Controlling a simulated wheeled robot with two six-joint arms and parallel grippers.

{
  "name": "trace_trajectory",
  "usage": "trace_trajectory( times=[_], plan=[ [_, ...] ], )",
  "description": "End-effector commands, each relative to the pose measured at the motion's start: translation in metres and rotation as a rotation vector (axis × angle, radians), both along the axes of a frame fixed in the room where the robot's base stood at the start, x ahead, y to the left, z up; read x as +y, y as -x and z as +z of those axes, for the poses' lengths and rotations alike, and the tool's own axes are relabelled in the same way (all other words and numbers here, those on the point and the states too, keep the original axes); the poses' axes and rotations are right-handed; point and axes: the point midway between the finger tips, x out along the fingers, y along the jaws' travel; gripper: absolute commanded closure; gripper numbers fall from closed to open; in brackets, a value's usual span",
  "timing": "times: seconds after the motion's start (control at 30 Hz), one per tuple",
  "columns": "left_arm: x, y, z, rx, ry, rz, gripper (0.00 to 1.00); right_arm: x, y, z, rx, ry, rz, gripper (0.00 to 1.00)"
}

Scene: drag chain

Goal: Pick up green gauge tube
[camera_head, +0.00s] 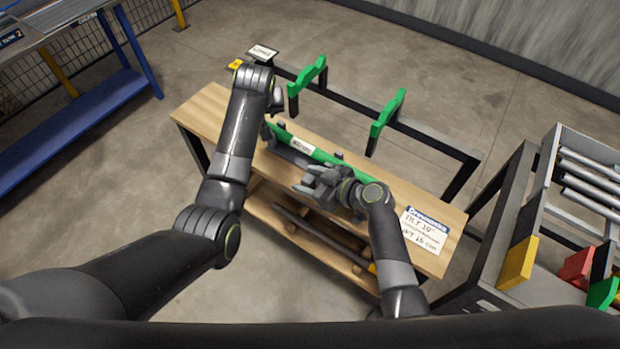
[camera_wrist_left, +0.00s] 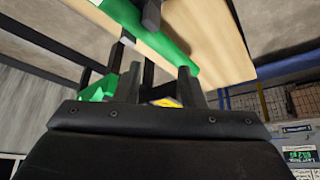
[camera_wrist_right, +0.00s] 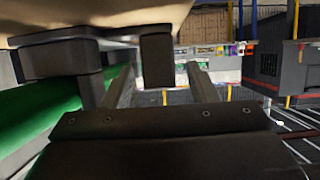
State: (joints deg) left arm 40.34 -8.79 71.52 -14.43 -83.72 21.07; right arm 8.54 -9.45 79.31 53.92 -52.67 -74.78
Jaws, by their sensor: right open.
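The green gauge tube (camera_head: 325,156) lies on dark supports along the wooden bench, with a white label near its far end. It also shows in the left wrist view (camera_wrist_left: 168,42) and at the left of the right wrist view (camera_wrist_right: 40,128). My right gripper (camera_head: 303,181) is open beside the tube, on its near side; its fingers (camera_wrist_right: 162,85) do not close on the tube. A dark block shows between them. My left gripper (camera_head: 275,103) is near the tube's far left end, partly hidden by its own wrist. Its fingers (camera_wrist_left: 160,88) are apart and empty.
The wooden bench (camera_head: 205,110) has a printed sign (camera_head: 424,228) at its right end. Behind it stands a dark frame with green cradles (camera_head: 387,112). At right is a rack of grey tubes (camera_head: 590,185) with yellow, red and green plates. A blue table (camera_head: 75,130) stands left.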

Motion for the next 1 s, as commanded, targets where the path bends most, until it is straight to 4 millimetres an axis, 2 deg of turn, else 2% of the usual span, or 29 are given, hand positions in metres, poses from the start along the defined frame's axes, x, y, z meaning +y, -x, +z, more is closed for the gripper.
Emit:
trace_trajectory(
  times=[0.07, 0.47, 0.73, 0.87, 1.0],
  plan=[
    [0.0000, 0.0000, 0.0000, 0.000, 0.000, 0.000, 0.64, 0.0000, 0.0000, 0.0002, 0.000, 0.000, 0.000, 0.47],
    [0.0000, 0.0000, 0.0000, 0.000, 0.000, 0.000, 0.64, -0.0004, 0.0000, 0.0002, 0.000, 0.000, 0.000, 0.98],
    [0.0000, 0.0000, 0.0000, 0.000, 0.000, 0.000, 0.64, -0.0005, 0.0000, 0.0002, 0.000, 0.000, -0.001, 0.99],
    [-0.0002, 0.0000, 0.0003, -0.001, 0.005, 0.012, 0.48, -0.0005, 0.0000, 0.0002, 0.000, 0.000, -0.001, 0.99],
    [-0.0014, 0.0008, 0.0019, -0.002, 0.039, 0.095, 0.46, -0.0006, 0.0001, 0.0002, 0.000, 0.000, -0.001, 0.99]
  ],
)
